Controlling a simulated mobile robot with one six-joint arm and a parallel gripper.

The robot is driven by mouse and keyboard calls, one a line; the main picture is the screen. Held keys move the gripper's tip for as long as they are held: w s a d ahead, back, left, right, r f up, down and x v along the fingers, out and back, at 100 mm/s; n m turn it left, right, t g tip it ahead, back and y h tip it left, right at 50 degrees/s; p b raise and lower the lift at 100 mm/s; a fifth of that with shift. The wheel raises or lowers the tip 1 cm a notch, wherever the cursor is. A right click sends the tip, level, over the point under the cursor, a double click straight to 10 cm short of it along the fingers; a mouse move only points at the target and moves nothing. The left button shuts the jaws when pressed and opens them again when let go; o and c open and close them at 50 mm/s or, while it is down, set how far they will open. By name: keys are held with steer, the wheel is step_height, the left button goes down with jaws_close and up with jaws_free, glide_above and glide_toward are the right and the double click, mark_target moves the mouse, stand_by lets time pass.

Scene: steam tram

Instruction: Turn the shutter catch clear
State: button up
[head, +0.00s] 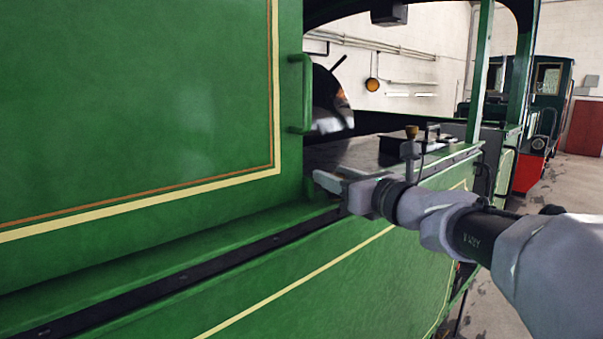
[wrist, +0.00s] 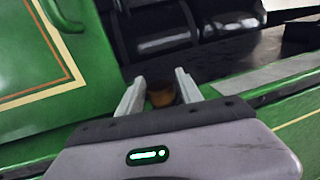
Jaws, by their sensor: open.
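My gripper (head: 330,178) is open at the tram's side ledge, just right of the green panel's lower corner. In the wrist view its two pale fingers (wrist: 160,78) stand apart. A small brown, rounded piece (wrist: 161,95) shows between them; I cannot tell whether it touches either finger or whether it is the shutter catch. No part that I can clearly name as the shutter catch or shutter shows in the head view. The gripper's body hides what lies directly behind and below it there.
A green grab handle (head: 301,93) stands on the edge of the large green panel (head: 130,90), above and left of my gripper. A green roof post (head: 480,65) stands further right. Open floor (head: 563,205) lies at right.

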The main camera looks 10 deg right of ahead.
steer(key=shift+s, duration=0.1)
jaws_close()
steer(key=shift+b, duration=0.35)
steer(key=m+h+b, duration=0.1)
steer(key=m+t+h+b, duration=0.1)
steer(key=b, duration=0.1)
steer(key=h+b, duration=0.2)
steer(key=shift+a+f+m, duration=0.15)
steer(key=shift+f+m, duration=0.15)
steer(key=shift+m, duration=0.1)
steer(key=m+h+b, duration=0.1)
steer(key=h+b, duration=0.1)
steer(key=m+h+b, duration=0.1)
steer(key=b, duration=0.2)
steer(key=shift+f+t+h+b, duration=0.15)
steer(key=shift+t+h+b, duration=0.2)
steer(key=shift+t+h, duration=0.05)
steer(key=m+h+b, duration=0.2)
steer(key=b, duration=0.1)
steer(key=shift+r+h, duration=0.2)
steer(key=shift+h, duration=0.2)
steer(key=shift+r+m+g+h+b, duration=0.15)
steer(key=shift+m+g+h+b, duration=0.25)
steer(key=shift+m+h, duration=0.65)
steer(key=shift+h, duration=0.35)
